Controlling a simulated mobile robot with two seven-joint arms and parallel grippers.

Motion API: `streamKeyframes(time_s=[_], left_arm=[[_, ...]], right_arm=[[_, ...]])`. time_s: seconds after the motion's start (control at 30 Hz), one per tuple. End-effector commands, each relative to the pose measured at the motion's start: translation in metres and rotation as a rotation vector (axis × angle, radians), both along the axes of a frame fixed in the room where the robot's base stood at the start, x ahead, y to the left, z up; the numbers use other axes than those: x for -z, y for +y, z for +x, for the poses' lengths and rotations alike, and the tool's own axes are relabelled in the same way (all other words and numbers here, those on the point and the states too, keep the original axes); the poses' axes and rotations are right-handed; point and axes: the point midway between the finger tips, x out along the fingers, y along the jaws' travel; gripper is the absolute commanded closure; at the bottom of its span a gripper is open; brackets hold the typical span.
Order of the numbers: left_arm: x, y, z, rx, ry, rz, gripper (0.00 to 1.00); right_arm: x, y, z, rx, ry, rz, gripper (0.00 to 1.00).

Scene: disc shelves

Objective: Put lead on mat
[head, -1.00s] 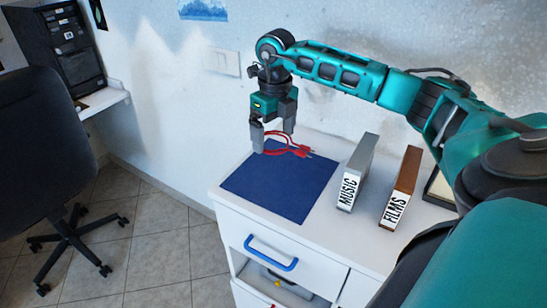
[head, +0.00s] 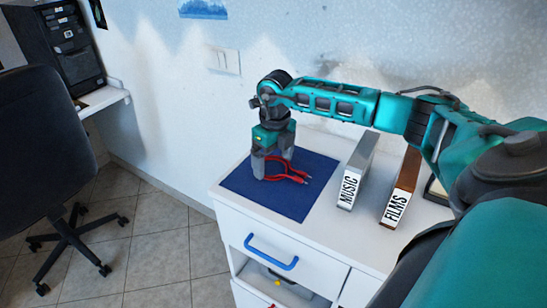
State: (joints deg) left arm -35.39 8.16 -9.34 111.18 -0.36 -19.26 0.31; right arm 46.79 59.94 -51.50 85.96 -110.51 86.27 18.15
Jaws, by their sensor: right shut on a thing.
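The red lead (head: 298,179) is in the jaws of my right gripper (head: 273,169), its two ends sticking out to the right. The gripper points down over the dark blue mat (head: 285,205), which lies flat on the white cabinet top. The lead is low over the mat, at or very near its surface; I cannot tell whether it touches. The fingers hide part of the lead. My left gripper is not in view.
A MUSIC box (head: 356,172) and a FILMS box (head: 401,190) stand upright to the right of the mat. The cabinet (head: 238,233) has a blue-handled drawer below. A dark chair (head: 45,140) stands at left. The front of the mat is clear.

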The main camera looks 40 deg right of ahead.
Motion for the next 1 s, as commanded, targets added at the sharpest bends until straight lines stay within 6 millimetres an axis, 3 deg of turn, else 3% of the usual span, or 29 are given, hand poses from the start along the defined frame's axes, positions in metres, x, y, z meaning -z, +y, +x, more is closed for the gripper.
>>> streamKeyframes(time_s=[0.1, 0.43, 0.8, 1.0], left_arm=[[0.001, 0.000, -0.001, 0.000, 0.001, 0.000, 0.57], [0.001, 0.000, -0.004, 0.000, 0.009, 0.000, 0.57], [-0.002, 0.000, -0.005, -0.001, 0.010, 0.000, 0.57], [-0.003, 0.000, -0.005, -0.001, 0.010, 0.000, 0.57]], right_arm=[[0.001, 0.000, 0.000, 0.000, 0.001, 0.000, 0.00], [-0.008, 0.000, 0.000, 0.000, -0.001, -0.001, 0.00], [-0.082, 0.000, -0.002, 0.000, -0.004, -0.001, 0.00], [-0.113, 0.000, -0.003, 0.000, -0.002, 0.000, 0.00]])
